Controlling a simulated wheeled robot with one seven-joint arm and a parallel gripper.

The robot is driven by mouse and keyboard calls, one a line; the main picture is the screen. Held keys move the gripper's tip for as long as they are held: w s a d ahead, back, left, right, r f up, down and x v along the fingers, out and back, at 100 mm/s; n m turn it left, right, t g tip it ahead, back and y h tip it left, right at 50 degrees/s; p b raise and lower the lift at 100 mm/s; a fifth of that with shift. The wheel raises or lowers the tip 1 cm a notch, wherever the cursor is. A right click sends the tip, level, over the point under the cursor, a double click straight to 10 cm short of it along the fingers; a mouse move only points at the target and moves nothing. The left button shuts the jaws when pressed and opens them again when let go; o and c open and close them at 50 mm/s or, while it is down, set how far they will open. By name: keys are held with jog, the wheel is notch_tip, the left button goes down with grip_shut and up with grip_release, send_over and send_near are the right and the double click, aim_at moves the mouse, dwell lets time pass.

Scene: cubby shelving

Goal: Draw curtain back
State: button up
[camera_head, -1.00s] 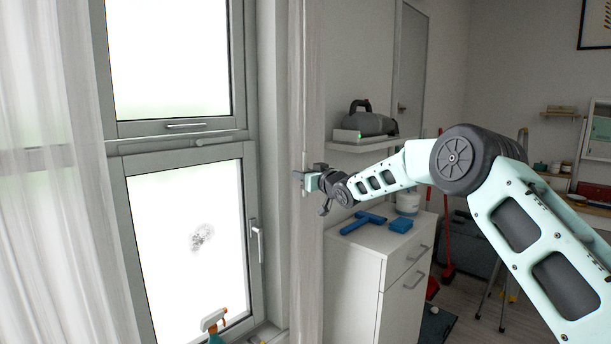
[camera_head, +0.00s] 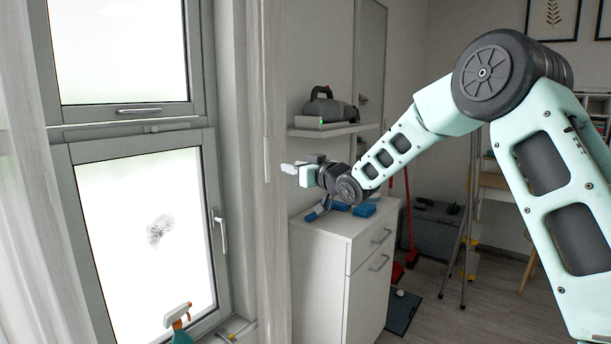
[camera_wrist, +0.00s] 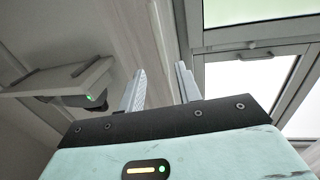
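A pale curtain (camera_head: 273,240) hangs gathered in a narrow bunch to the right of the window. A thin light wand (camera_head: 265,110) hangs along it. A sheer white curtain (camera_head: 30,190) hangs at the far left, over the left edge of the window. My gripper (camera_head: 288,169) is just right of the wand's lower end in the head view, and looks apart from it. In the wrist view my gripper (camera_wrist: 161,85) has its two fingers spread with nothing held between them. A pale upright strip (camera_wrist: 160,35), perhaps the curtain or wand, shows beyond the gap.
The window (camera_head: 150,235) has a dark smudge and a handle (camera_head: 219,230). A spray bottle (camera_head: 178,322) stands at its sill. A wall shelf (camera_head: 335,130) with a handheld vacuum (camera_head: 328,106) is behind my gripper. A white cabinet (camera_head: 325,270) with blue tools stands below.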

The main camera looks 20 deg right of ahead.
jog(key=v, duration=0.3)
jog(key=shift+s+d, duration=0.1)
jog(key=shift+s, duration=0.2)
jog(key=s+a+f+g+h+p, duration=0.1)
jog(key=s+a+f+g, duration=0.25)
jog(key=s+a, duration=0.45)
jog(key=s+a+f+g+h+p, duration=0.1)
jog(key=s+a+f+g+p, duration=0.15)
jog(key=s+a+g, duration=0.6)
jog(key=s+d+f+n+g+h, duration=0.1)
jog(key=s+d+f+g+h, duration=0.1)
jog(key=s, duration=1.4)
jog(key=s+d+f+n+g+h+p, duration=0.1)
jog(key=s+d+f+n+g+h, duration=0.1)
jog(key=s, duration=1.5)
jog(key=shift+s+d+f+g, duration=0.3)
jog(key=shift+d+f, duration=0.1)
jog(key=shift+f, duration=0.15)
